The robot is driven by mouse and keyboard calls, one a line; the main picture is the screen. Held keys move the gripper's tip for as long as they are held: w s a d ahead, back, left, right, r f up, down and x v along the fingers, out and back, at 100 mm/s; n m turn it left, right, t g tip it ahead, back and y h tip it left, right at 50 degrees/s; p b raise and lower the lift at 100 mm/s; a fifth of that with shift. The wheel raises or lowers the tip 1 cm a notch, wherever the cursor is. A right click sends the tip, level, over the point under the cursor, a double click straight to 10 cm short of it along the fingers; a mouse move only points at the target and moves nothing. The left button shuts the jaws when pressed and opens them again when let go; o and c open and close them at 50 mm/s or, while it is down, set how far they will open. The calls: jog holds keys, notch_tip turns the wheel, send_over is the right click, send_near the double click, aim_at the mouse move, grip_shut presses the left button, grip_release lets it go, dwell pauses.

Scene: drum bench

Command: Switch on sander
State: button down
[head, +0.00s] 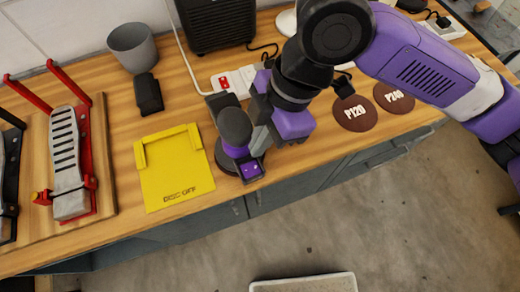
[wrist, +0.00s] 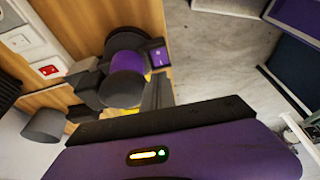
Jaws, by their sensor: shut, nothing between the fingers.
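The sander (head: 236,150), purple and dark grey with a round knob on top, stands on the wooden bench right of the yellow plate. A small box with a purple face (head: 250,170) is at its front end. My gripper (head: 260,138) is shut and empty, close beside the sander's right side; whether they touch is hidden. In the wrist view the sander (wrist: 125,82) is above my gripper's purple housing (wrist: 170,152), and the box with the purple face (wrist: 158,56) shows at its right. I cannot tell the switch's position.
The yellow plate marked "DISC OFF" (head: 176,178) lies to the left. A white power strip with a red switch (head: 223,83) is behind the sander. Brown discs marked P120 (head: 355,115) and P240 (head: 394,97) lie right. A grey cup (head: 134,48) and black block (head: 148,95) stand back left.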

jog(key=v, duration=0.6)
jog(key=shift+d+r, duration=0.15)
jog(key=shift+r, duration=0.1)
